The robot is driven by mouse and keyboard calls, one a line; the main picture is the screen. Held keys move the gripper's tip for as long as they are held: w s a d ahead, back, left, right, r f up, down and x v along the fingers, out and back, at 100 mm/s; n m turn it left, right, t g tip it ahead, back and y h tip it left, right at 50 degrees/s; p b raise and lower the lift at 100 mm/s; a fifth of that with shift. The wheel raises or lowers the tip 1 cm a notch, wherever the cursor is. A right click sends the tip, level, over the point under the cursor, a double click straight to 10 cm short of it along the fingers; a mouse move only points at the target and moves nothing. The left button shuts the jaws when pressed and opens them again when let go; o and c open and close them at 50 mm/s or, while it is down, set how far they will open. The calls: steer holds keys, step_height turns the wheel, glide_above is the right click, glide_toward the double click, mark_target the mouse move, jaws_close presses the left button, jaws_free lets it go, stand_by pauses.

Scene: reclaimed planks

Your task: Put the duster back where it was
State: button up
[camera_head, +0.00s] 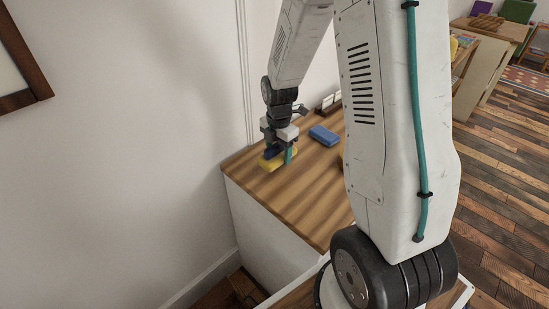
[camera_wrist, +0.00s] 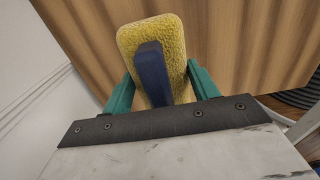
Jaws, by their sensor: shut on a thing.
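The duster is a yellow textured pad with a dark blue handle bar along its middle. It shows in the wrist view (camera_wrist: 178,38) and, small, in the head view (camera_head: 271,164). My gripper (camera_head: 282,154) points down over the near left end of the wooden cabinet top and is shut on the duster. In the wrist view its teal fingers (camera_wrist: 162,82) lie on either side of the duster. The pad is low over the wood; I cannot tell whether it touches. Its lower end is hidden behind my gripper.
A blue block (camera_head: 323,135) lies on the cabinet top (camera_head: 306,200), right of my gripper. A dark rack with pale cards (camera_head: 328,103) stands behind it. A white wall is close on the left. My arm hides the cabinet's right part. The front of the top is clear.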

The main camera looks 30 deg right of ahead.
mark_target(274, 158)
steer(key=shift+w+a, duration=0.15)
steer(key=shift+w, duration=0.15)
steer(key=shift+w+a+f, duration=0.1)
steer(key=shift+w+f, duration=0.05)
steer(key=shift+f, duration=0.75)
steer(key=shift+w+a+f, duration=0.1)
steer(key=shift+w+f, duration=0.05)
steer(key=shift+f, duration=0.75)
steer(key=o, duration=1.2)
steer(key=shift+f, duration=0.15)
